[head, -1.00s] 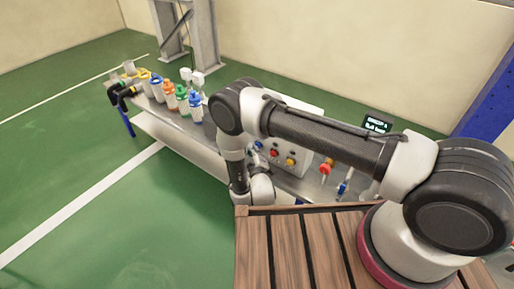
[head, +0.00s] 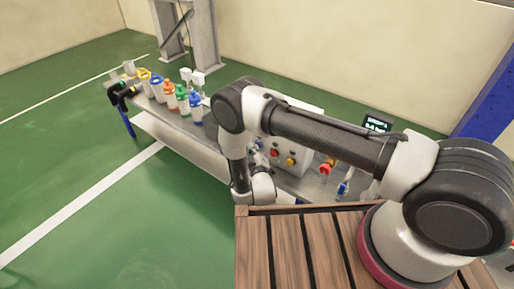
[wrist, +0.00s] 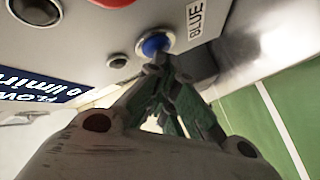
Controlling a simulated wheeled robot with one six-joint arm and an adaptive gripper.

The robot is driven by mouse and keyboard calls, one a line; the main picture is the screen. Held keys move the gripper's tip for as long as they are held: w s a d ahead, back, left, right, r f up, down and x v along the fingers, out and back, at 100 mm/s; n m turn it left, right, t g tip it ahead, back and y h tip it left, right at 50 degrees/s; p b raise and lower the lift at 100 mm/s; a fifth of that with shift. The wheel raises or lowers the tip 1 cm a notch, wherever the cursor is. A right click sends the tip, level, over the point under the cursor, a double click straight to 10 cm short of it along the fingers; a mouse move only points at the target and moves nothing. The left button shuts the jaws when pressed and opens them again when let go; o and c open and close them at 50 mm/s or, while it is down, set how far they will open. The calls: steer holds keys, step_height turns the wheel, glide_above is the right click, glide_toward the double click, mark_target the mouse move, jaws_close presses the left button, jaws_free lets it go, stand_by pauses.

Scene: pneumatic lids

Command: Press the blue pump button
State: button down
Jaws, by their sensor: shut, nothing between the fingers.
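My gripper (wrist: 160,62) is shut and empty in the wrist view. Its fingertips overlap the lower edge of the blue button; whether they press it I cannot tell. In the head view my arm hides the blue button and my gripper. The pale control box (head: 292,150) shows there beside my arm, with red and yellow buttons.
Part of a red button (wrist: 110,2) and a dark round fitting (wrist: 117,61) lie near the blue one. A long bench (head: 180,133) carries several coloured bottles and valves. A small display (head: 377,125) stands at its right. Green floor is clear at left.

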steer(key=shift+w, duration=0.1)
stand_by(0.3)
steer(key=shift+s, duration=0.25)
steer(key=shift+a, duration=0.1)
steer(key=s+a, duration=0.3)
steer(key=s, duration=0.1)
steer(key=shift+s+a, duration=0.35)
steer(key=shift+s, duration=0.05)
stand_by(0.4)
